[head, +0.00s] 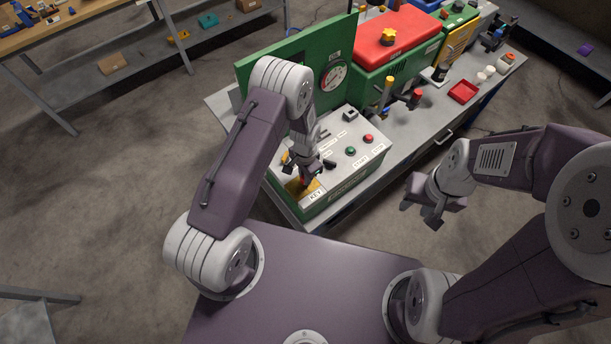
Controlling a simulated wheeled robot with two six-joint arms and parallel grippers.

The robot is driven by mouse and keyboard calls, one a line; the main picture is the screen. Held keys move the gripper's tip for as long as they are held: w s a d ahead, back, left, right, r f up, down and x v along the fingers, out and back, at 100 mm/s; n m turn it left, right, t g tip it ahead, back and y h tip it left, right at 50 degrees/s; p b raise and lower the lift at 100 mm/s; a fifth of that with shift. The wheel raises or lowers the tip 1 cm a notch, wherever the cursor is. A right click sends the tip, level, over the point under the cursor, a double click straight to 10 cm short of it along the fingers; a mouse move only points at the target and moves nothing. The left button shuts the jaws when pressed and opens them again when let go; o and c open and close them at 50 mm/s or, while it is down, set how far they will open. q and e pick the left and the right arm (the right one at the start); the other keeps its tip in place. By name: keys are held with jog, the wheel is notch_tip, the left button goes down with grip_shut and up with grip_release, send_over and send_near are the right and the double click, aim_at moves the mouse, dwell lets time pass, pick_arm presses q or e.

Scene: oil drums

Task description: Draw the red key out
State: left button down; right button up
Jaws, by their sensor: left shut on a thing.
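My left gripper (303,180) reaches down over the front left corner of the white-topped control panel (345,160). It is shut on the red key, of which only a small red patch (302,181) shows between the dark fingers. The key is at the yellow plate (313,187) beside the label reading KEY (315,196). The fingers hide most of the key and its slot, so I cannot tell how deep it sits. My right gripper (420,217) hangs open and empty over the floor, right of the panel and clear of the bench.
The panel has a green button (351,151), a red button (368,138) and a black switch (350,115). Behind it stand a green board with a gauge (334,77) and a red-topped green machine (398,35). A red tray (463,92) lies on the grey bench (430,118).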

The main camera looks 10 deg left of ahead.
pick_arm(q)
jog(key=shift+r, duration=0.2)
jog(key=shift+r+p, duration=1.75)
jog(key=shift+r, duration=0.45)
